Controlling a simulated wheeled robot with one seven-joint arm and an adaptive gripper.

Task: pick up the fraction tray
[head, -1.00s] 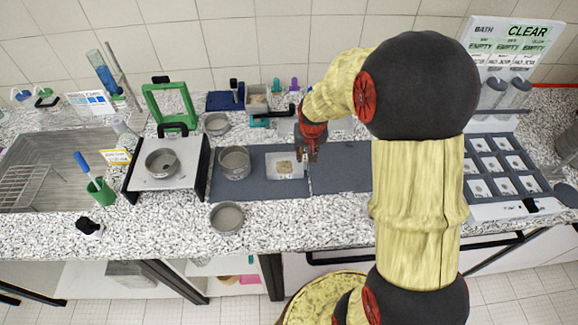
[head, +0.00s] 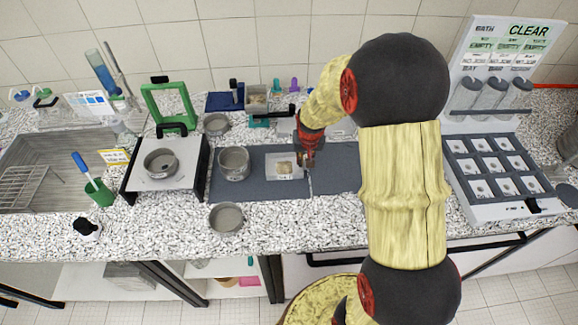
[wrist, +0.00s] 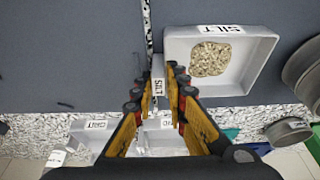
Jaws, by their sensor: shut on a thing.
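The fraction tray (head: 271,174) is a shallow white tray with beige grains in it, on the dark mat in the head view. In the wrist view the tray (wrist: 262,72) carries a SILT label and lies right of the fingers. My gripper (head: 309,160) is at the tray's right edge in the head view. In the wrist view my gripper (wrist: 158,82) is shut on a narrow white labelled piece at the tray's side. The fingers hide part of that edge. I cannot tell whether the tray is clear of the mat.
A metal sieve (head: 234,164) stands just left of the tray, and another sieve (head: 227,218) is in front. The shaker (head: 139,187) with a sieve is further left. A grey rack (head: 494,211) stands right. Other white trays (wrist: 92,129) lie behind the gripper.

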